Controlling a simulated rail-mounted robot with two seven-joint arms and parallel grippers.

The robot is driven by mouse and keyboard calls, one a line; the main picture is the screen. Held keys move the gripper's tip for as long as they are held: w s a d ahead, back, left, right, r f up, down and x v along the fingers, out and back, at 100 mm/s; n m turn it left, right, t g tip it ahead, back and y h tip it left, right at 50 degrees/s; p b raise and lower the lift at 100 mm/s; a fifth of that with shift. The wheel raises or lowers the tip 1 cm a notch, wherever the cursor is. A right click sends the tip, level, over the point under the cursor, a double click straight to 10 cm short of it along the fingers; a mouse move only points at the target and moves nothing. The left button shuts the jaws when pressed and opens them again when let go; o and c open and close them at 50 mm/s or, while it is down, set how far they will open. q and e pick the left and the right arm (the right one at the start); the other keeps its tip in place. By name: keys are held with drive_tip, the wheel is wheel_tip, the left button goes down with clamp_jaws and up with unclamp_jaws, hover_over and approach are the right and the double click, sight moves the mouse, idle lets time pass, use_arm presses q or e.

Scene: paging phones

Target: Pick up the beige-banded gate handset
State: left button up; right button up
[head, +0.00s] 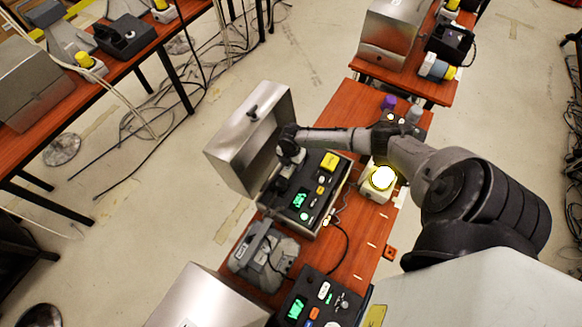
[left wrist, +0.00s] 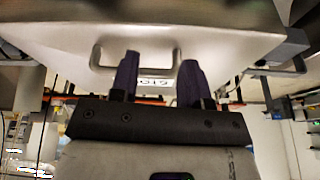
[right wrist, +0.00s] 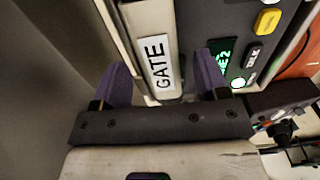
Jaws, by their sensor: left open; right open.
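The gate handset (right wrist: 147,25) shows in the right wrist view as a long pale beige body with a white GATE label (right wrist: 158,64). It lies beside a dark keypad panel with a green display. My right gripper (right wrist: 165,82) is open, with one purple finger on each side of the labelled part; contact cannot be told. In the head view my right gripper (head: 288,158) is over the left side of the open phone box (head: 308,197) and hides part of the handset. My left gripper (left wrist: 158,75) is open and empty, facing a handle on a metal surface in the left wrist view.
The box's raised metal lid (head: 248,138) stands left of my right gripper. A lit yellow-white lamp (head: 382,178) is to the right. A grey phone (head: 262,252), a second keypad panel (head: 322,300) and a metal case (head: 205,300) are nearer on the bench. Cables lie on the floor.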

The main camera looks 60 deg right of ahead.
drive_tip(key=shift+f, duration=1.35)
drive_tip(key=shift+c, duration=0.3)
drive_tip(key=c, duration=1)
drive_tip(key=shift+c, duration=0.4)
drive_tip(key=shift+r, duration=0.15)
